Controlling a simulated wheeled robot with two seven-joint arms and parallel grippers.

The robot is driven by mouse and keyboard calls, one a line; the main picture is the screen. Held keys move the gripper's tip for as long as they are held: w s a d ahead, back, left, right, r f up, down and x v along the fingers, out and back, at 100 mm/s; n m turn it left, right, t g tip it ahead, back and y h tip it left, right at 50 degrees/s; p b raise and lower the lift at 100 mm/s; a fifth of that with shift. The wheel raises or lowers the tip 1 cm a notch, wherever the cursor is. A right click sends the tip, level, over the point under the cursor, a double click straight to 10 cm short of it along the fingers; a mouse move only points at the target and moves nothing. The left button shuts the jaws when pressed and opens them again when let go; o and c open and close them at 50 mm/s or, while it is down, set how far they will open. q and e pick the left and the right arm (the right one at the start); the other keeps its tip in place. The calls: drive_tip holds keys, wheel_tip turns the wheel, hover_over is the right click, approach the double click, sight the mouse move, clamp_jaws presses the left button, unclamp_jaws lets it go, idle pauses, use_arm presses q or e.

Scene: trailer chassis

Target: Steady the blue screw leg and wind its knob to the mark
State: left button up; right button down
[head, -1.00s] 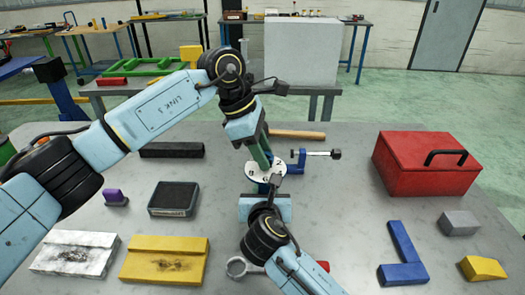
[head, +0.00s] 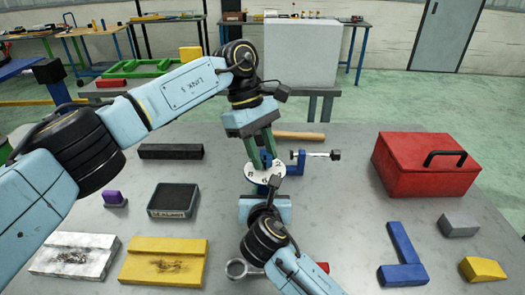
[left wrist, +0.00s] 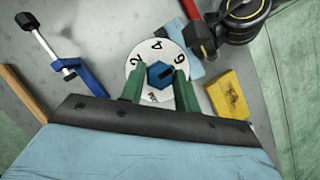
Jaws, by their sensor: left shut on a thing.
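The blue screw leg (head: 262,189) stands upright on the table, mostly hidden below a white numbered dial (head: 252,175). In the left wrist view the dial (left wrist: 135,75) shows 2, 4 and 6 around a blue hexagonal knob (left wrist: 157,73) with a dark pointer bar. My left gripper (head: 263,165) comes down from above. Its green fingers in the left wrist view (left wrist: 158,84) are shut on the knob, one on each side. My right gripper (head: 267,204) is low at the near side of the leg; its own wrist hides its fingers, so its hold is unclear.
A blue clamp (head: 298,160) lies right of the dial, with a wooden handle (head: 298,135) behind. A red toolbox (head: 410,165) and blue angle piece (head: 404,258) are at right. A dark tray (head: 173,199) and yellow plate (head: 165,262) are at left. A wrench (head: 237,269) lies in front.

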use_arm(q)
drive_tip(key=shift+s+f, duration=0.1)
drive_tip(key=shift+f, duration=0.15)
drive_tip(key=o, duration=1)
drive_tip(key=shift+r, duration=0.1)
drive_tip(key=shift+r, duration=0.1)
drive_tip(key=v, duration=1.2)
use_arm(e)
drive_tip(key=c, duration=0.8)
unclamp_jaws()
drive_tip(key=shift+o, duration=0.2)
